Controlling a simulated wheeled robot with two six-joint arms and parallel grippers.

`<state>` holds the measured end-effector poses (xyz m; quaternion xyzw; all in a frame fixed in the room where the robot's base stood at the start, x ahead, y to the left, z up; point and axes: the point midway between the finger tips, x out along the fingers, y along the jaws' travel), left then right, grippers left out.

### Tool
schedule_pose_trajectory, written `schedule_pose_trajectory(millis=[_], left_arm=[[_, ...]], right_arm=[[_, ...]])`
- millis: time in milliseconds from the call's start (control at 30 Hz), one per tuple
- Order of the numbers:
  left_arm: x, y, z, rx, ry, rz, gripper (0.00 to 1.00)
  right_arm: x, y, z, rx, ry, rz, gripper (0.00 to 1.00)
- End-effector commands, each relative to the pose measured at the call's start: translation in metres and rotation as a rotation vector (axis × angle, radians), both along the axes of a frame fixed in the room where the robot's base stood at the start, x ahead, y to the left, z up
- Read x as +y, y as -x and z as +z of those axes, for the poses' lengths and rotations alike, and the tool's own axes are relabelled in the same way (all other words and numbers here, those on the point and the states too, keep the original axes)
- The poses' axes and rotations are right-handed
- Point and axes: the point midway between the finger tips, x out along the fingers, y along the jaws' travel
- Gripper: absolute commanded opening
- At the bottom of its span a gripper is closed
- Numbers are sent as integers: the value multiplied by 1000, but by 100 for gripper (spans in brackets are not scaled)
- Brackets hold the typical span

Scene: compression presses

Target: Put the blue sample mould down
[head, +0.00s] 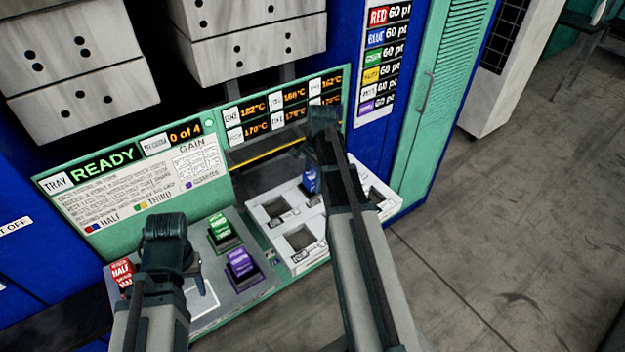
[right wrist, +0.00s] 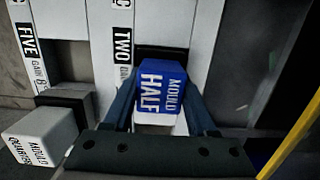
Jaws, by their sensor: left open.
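The blue sample mould (head: 308,180), a small block lettered "MOULD HALF", is between the two fingers of my right gripper (head: 322,118). In the right wrist view the fingers lie against both sides of the blue mould (right wrist: 162,92), just below a dark opening by the label "TWO". I cannot tell whether its underside touches the white tray (head: 283,262) below. My left gripper (head: 166,228) is open, over the grey shelf (head: 235,291) beside the other moulds.
Red (head: 121,276), green (head: 222,232) and purple (head: 242,267) moulds stand on the grey shelf. A white mould (right wrist: 42,135) shows in the right wrist view. The tray has dark square openings. The panel behind reads "READY" (head: 102,163) and "0 of 4".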

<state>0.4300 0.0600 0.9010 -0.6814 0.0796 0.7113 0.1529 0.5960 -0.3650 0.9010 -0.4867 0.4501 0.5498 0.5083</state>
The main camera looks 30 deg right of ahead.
Motion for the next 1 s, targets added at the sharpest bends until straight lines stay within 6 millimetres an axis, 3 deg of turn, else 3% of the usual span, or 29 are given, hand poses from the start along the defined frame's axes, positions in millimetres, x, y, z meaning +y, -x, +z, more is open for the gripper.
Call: schedule_pose_trajectory(millis=[33,167,667,1000], left_arm=[[0,0,0,0,0,0,50],[0,0,0,0,0,0,50],[0,0,9,0,0,0,50],[0,0,51,0,0,0,50]], right_arm=[[0,0,0,0,0,0,66],[0,0,0,0,0,0,87],[0,0,9,0,0,0,87],[-5,0,51,0,0,0,87]])
